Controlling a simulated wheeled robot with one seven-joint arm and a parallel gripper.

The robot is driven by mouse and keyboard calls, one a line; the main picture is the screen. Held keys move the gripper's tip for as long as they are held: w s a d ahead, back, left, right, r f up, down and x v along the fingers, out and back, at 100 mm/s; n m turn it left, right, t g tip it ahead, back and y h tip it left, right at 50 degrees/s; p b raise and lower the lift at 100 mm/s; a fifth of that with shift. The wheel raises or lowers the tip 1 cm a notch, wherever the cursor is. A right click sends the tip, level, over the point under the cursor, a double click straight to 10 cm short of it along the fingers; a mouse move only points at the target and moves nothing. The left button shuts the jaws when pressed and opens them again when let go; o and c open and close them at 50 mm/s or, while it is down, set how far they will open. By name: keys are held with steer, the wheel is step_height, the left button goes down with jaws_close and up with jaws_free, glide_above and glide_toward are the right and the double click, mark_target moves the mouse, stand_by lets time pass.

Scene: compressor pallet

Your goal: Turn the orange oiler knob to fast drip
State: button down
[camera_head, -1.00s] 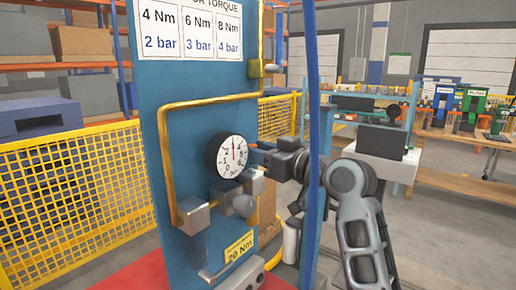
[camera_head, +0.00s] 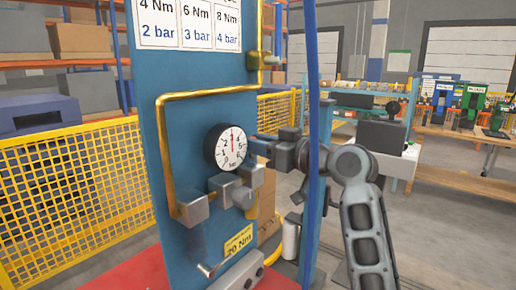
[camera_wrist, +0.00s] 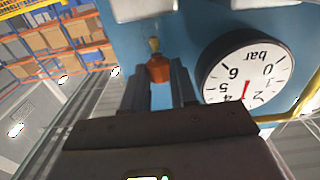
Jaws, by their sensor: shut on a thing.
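The orange oiler knob (camera_wrist: 158,68) shows in the wrist view, under a small brass fitting (camera_wrist: 154,45) on the blue panel. My gripper (camera_wrist: 159,72) has one finger on each side of the knob and is shut on it. In the head view my gripper (camera_head: 262,145) reaches in from the right, at the panel's right edge beside the gauge. The knob cannot be made out there. The knob's drip setting cannot be read in either view.
A round white bar gauge (camera_head: 225,148) sits close beside my gripper, and also shows upside down in the wrist view (camera_wrist: 248,72). Grey valve blocks (camera_head: 228,190) and a brass pipe (camera_head: 168,150) are on the panel.

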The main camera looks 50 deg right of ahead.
steer(key=shift+d+f+n+y+b, duration=0.25)
steer(key=shift+n+y+b, duration=0.4)
steer(key=shift+y, duration=0.25)
steer(key=shift+r+n+y, duration=0.2)
steer(key=shift+n+y, duration=0.15)
steer(key=shift+y, duration=0.45)
steer(key=c, duration=1.2)
jaws_free()
steer(key=b+v, duration=0.2)
steer(key=v, duration=0.6)
steer(key=shift+r, duration=0.2)
